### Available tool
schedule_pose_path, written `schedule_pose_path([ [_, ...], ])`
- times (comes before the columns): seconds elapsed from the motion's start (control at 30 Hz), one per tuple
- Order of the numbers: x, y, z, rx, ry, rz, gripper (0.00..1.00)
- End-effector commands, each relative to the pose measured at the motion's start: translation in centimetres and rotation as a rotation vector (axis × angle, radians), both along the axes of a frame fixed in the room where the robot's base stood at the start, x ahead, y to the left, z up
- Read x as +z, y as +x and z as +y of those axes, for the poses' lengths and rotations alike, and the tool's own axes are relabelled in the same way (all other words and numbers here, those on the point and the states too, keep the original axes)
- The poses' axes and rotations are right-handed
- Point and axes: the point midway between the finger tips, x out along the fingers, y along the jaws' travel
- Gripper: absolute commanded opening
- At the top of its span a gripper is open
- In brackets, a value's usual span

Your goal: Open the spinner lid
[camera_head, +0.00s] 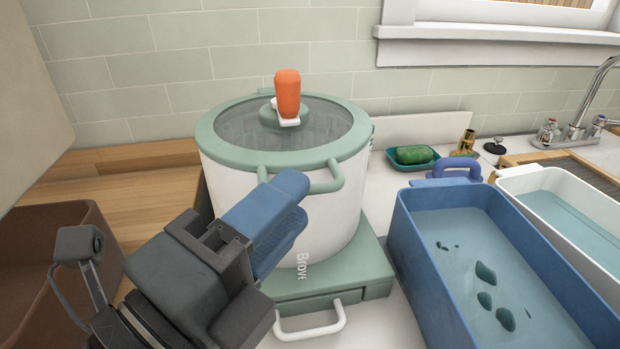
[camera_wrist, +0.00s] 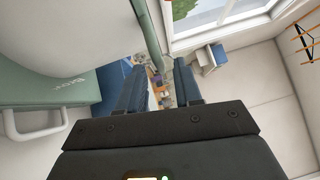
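The spinner (camera_head: 335,215) is a white drum on a green base (camera_head: 340,272). Its lid (camera_head: 225,125) has a green rim and a clear top, and lies shut on the drum. An orange crank knob (camera_head: 287,92) stands upright on the lid. A green loop handle (camera_head: 333,178) sticks out at the front of the rim. My gripper (camera_head: 292,212), with blue fingers, is in front of the drum, just below the loop handle, and holds nothing. In the wrist view the fingers (camera_wrist: 160,88) are apart with a gap between them. The drum's side (camera_wrist: 60,30) shows at upper left there.
A blue basin (camera_head: 440,270) of water with dark green pieces stands at right, beside a white basin (camera_head: 520,180). A green soap dish (camera_head: 413,165) and a faucet (camera_head: 580,115) are behind. A brown box (camera_head: 60,250) stands at left. A white handle (camera_head: 312,330) sticks out from the base.

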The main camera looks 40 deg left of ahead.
Motion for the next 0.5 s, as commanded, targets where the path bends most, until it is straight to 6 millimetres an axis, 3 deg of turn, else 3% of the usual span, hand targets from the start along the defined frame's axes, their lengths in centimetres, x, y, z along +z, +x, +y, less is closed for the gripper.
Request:
schedule_pose_path([
  [0.2,0.4,2.8,0.2,-0.001,-0.002,0.000,0.34],
  [0.5,0.3,3.6,0.2,0.001,-0.001,0.000,0.34],
])
